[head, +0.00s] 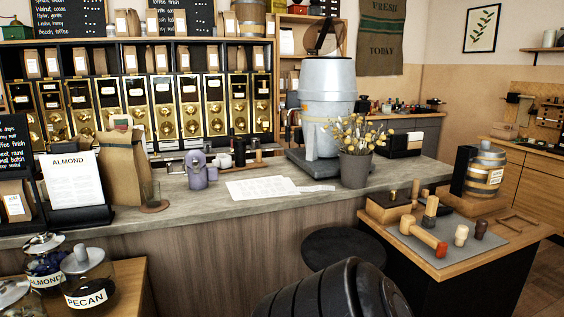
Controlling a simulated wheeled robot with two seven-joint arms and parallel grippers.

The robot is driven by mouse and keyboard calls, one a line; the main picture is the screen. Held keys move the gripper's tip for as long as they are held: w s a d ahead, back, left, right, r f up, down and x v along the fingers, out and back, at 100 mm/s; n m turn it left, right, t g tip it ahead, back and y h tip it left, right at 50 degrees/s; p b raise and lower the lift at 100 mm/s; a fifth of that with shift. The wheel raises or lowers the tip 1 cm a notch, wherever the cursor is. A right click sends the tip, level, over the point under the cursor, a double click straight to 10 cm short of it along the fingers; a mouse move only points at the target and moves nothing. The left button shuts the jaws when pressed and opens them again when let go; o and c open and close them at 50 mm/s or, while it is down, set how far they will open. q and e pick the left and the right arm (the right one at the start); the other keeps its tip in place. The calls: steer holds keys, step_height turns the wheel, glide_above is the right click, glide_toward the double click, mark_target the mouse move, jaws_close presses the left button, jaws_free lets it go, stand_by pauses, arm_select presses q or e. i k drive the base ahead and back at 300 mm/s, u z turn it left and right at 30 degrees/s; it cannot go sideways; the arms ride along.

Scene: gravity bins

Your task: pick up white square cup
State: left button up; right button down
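I cannot make out a white square cup anywhere in the head view. The grey stone-topped counter (230,207) runs across the middle. White paper sheets (262,187) lie flat near the counter's middle. Neither my left nor my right gripper is in view.
A large pale metal urn (326,95) and a potted plant with yellow flowers (354,147) stand on the counter. A wooden side table (500,247) holds tampers. A round black stool (343,248) and a dark ribbed shape (333,293) occupy the front. Labelled jars (88,279) stand lower left.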

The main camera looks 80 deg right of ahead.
mark_target(222, 161)
steer(key=z, duration=2.3)
steer(key=i, duration=1.65)
steer(key=u, duration=2.6)
